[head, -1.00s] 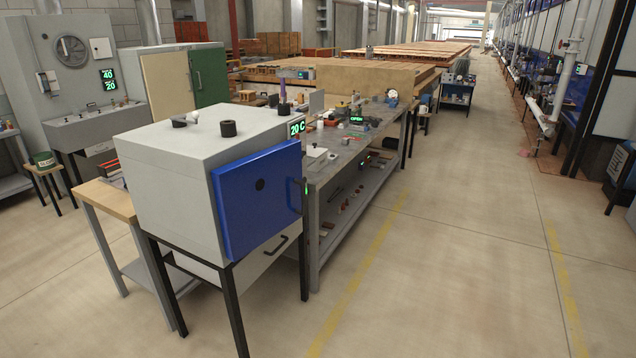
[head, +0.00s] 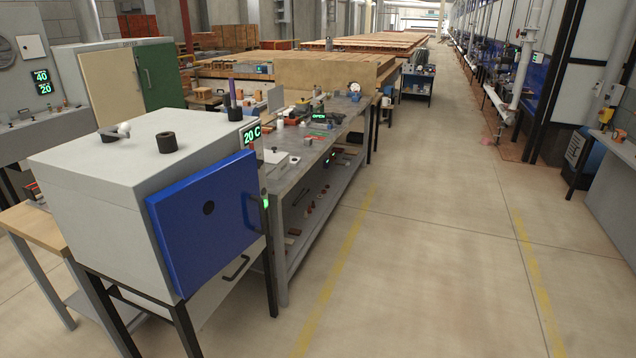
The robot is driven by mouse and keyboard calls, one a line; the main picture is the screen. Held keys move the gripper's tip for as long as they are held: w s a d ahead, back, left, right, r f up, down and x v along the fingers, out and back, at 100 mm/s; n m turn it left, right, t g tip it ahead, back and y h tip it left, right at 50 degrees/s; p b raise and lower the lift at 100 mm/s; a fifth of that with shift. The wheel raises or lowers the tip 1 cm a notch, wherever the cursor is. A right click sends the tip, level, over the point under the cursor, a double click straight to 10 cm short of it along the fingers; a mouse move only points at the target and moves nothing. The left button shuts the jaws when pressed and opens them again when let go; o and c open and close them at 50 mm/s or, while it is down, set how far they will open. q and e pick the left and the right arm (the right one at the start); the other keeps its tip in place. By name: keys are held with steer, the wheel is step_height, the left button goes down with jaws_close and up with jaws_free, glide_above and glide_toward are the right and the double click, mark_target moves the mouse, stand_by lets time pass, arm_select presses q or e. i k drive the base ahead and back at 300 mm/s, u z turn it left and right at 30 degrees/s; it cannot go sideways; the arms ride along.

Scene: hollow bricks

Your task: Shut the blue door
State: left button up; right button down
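The blue door (head: 185,222) is on the front of a grey box-shaped oven (head: 100,195) that stands on a black-legged frame. The door has a dark round spot near its middle and a dark handle (head: 250,211) at its right edge. It looks slightly ajar, standing a little off the oven front. The oven's display (head: 251,135) reads 20 C. Neither of my grippers shows in the head view.
A long grey workbench (head: 300,170) with many small items stands behind the oven on the right. A wooden side table (head: 35,228) is at its left. The concrete floor (head: 430,260) in front and to the right is clear.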

mark_target(204, 221)
steer(key=z, duration=0.25)
steer(key=i, duration=0.65)
steer(key=u, duration=0.5)
steer(key=i, duration=0.8)
steer(key=u, duration=0.75)
